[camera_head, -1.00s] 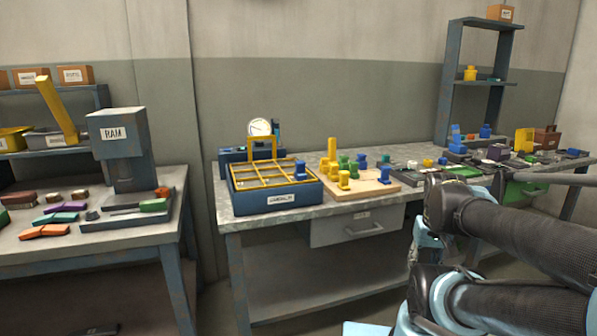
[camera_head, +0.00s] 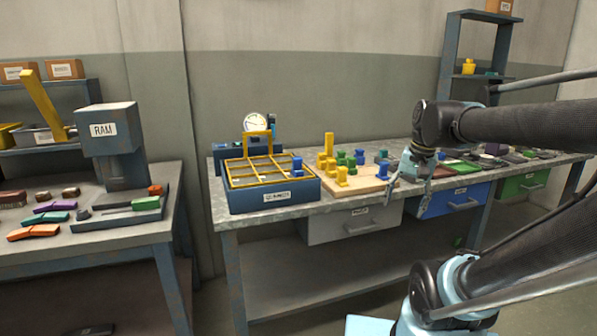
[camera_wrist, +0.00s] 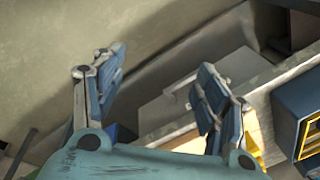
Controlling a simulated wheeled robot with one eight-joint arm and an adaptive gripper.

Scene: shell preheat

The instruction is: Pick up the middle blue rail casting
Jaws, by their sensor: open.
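Blue castings stand on a wooden board (camera_head: 352,186) with yellow and green ones. I cannot tell which is the middle one. Another blue casting (camera_head: 297,167) is at the right side of the yellow grid in the blue box. My gripper (camera_head: 411,191) is open and empty, pointing down just right of the board in the head view. In the wrist view its fingers (camera_wrist: 162,92) are apart with nothing between them; the blue castings cannot be made out there.
The blue box (camera_head: 272,198) with its yellow grid stands left of the board; its edge also shows in the wrist view (camera_wrist: 292,112). Drawers (camera_head: 353,226) are under the bench. A tall shelf (camera_head: 482,60) stands behind on the right. A RAM press (camera_head: 108,140) is on the left bench.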

